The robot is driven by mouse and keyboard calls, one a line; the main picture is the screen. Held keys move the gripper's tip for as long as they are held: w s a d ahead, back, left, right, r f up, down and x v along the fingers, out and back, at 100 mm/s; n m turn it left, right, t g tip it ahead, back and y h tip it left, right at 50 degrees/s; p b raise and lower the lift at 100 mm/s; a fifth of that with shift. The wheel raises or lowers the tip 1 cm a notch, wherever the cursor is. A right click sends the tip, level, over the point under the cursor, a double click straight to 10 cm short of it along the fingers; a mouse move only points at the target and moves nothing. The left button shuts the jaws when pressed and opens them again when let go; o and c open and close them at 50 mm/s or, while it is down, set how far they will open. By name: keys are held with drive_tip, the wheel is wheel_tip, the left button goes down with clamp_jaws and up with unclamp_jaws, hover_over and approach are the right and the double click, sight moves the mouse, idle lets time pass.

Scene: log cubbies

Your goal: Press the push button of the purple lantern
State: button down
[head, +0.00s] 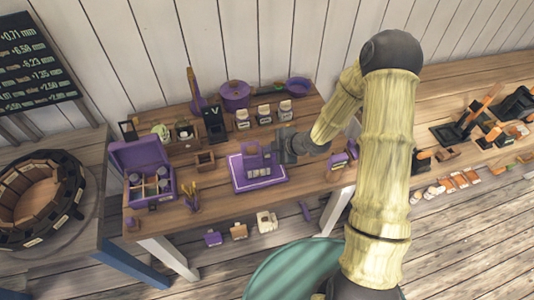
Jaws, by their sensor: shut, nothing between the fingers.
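A purple frame-like object (257,156) stands on a purple mat with a pale border (281,174), near the middle of the wooden table. It may be the lantern, but it is too small to be sure. No push button can be made out. My gripper (275,146) reaches in from the right, close to this object's right side. Its fingers are shut and hold nothing. I cannot tell whether they touch the object. Another small purple item (337,162) stands at the table's right edge, partly behind my arm.
A purple open box with jars (146,160) stands at left. Labelled boxes (267,221) show below the table's front.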

sight(270, 155)
drive_tip(key=shift+r+p, duration=2.25)
drive_tip(key=shift+r, duration=0.8)
drive_tip(key=s+d+r+m+h+b, duration=0.35)
drive_tip(key=d+m+h+b, duration=0.2)
drive_tip(key=d+m, duration=0.4)
drive_tip(key=s+d+r+m+g+h+b, duration=0.1)
drive_tip(key=s+d+m+b, duration=0.1)
drive_tip(key=s+m, duration=0.3)
drive_tip(key=s+d+r+m+g+h+b, duration=0.1)
drive_tip(key=s+d+r+m+b, duration=0.1)
drive_tip(key=s+m, duration=0.4)
drive_tip(key=s, duration=0.3)
drive_tip(key=shift+s+d, duration=0.35)
drive_tip(key=shift+d, duration=0.05)
